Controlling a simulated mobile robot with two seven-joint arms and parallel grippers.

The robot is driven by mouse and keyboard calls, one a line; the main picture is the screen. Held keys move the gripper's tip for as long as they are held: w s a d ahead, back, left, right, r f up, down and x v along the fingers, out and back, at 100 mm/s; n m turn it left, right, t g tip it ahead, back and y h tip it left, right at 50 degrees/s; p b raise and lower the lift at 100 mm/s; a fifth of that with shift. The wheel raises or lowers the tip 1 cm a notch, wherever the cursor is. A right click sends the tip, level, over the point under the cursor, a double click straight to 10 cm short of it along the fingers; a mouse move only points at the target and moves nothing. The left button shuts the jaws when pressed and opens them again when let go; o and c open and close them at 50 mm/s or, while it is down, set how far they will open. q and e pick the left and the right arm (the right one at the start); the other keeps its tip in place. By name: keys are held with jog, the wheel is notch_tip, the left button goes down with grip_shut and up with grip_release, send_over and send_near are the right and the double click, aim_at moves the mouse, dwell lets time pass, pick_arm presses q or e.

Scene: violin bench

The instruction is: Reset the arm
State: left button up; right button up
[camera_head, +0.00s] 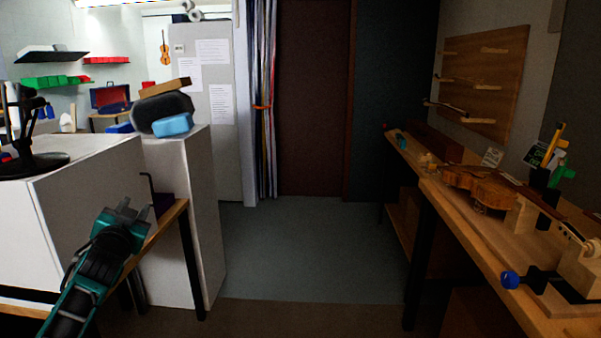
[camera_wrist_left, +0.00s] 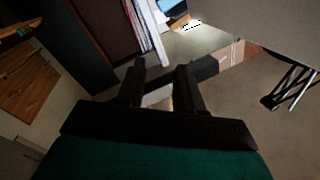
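My left arm comes in from the lower left in the head view. Its gripper (camera_head: 124,208) is near the end of a narrow wooden table on the left. In the left wrist view the two dark fingers of the left gripper (camera_wrist_left: 160,88) stand apart with a gap between them, and nothing is held. My right gripper is not in either view.
A wooden workbench (camera_head: 458,215) with a violin (camera_head: 483,187) runs along the right. Beside my left arm are a wooden table (camera_head: 166,225), a white cabinet (camera_head: 188,240) and a thin dark bent rod (camera_head: 148,188). The floor (camera_head: 300,250) in the middle is clear.

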pick_arm(q)
jog(key=s+d+f+g+h, duration=0.1)
jog(key=s+d+f+h, duration=0.1)
jog(key=s+d+f, duration=0.45)
jog(key=s+d+f+g+h, duration=0.15)
jog(key=s+f, duration=0.25)
jog(key=f, duration=0.5)
jog(key=s+d+f+g+h, duration=0.1)
jog(key=s+d+f+g, duration=0.1)
jog(key=s+d+f, duration=0.35)
jog(key=s+d+f+g, duration=0.1)
jog(key=s+f, duration=0.2)
jog(key=s, duration=0.4)
jog(key=s+d+f+g, duration=0.1)
jog(key=s+d+f, duration=0.1)
jog(key=s, duration=0.5)
jog(key=s+d+f+n+g+h, duration=0.1)
jog(key=s+d+f, duration=0.1)
jog(key=s+f, duration=0.2)
jog(key=s, duration=0.3)
jog(key=shift+d+f, duration=0.25)
jog(key=shift+f, duration=0.15)
jog(key=shift+s, duration=0.1)
